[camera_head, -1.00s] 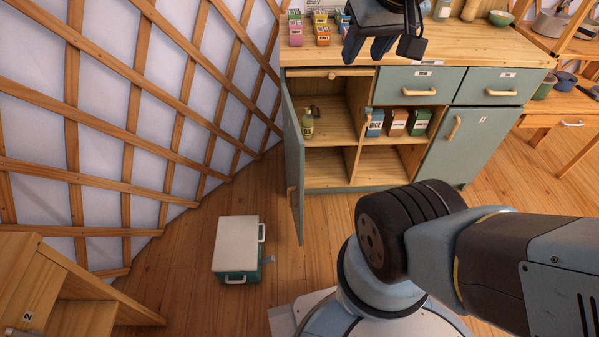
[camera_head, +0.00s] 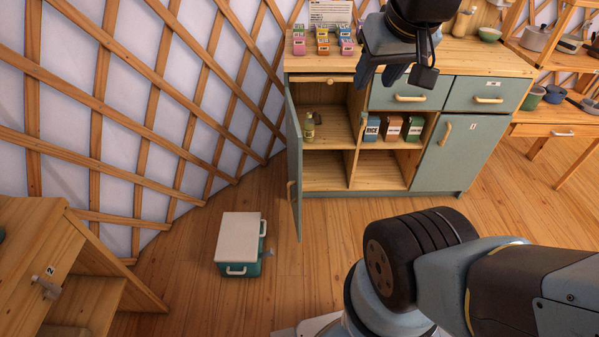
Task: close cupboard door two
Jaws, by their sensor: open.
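The sage-green cupboard (camera_head: 427,192) has an open left door (camera_head: 294,165), swung out toward me and seen nearly edge-on, with a wooden handle (camera_head: 291,195). Any number on its face cannot be read. The right door (camera_head: 460,152) is shut and has a small label that is too small to read surely. My gripper (camera_head: 393,78) is open and empty, in front of the drawers and worktop, above and right of the open door and apart from it.
A green box with a white lid (camera_head: 240,238) lies on the floor left of the open door. A bottle (camera_head: 309,130) and several cartons (camera_head: 394,128) stand on the shelves. A wooden cabinet (camera_head: 25,225) marked 2 is at lower left. Floor before the cupboard is partly clear.

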